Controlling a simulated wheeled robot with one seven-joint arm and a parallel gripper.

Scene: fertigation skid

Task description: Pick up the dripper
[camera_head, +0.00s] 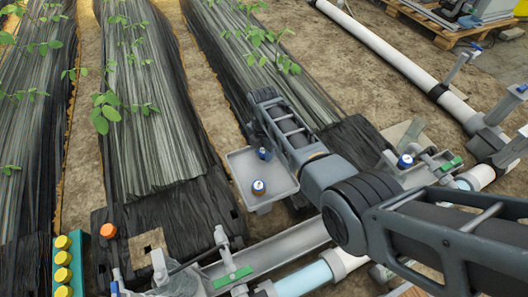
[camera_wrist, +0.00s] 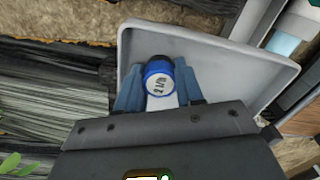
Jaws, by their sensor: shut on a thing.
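In the wrist view, a round blue dripper (camera_wrist: 159,84) with a white lettered face sits between the two blue-grey fingers of my gripper (camera_wrist: 159,92). The fingers are shut on its sides. It is over the pale grey tray (camera_wrist: 225,46); I cannot tell whether it touches the tray floor. In the head view, a blue and white dripper (camera_head: 258,187) is at the near part of the tray (camera_head: 246,166), and another small blue one (camera_head: 263,153) is farther back beside my arm.
Long beds under dark film (camera_head: 150,130) with seedlings lie left of the tray. A grey channel (camera_head: 270,250) and pipes run in front. A clamp fixture with a blue-capped piece (camera_head: 404,161) stands right. A green rack with yellow caps (camera_head: 62,260) is at lower left.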

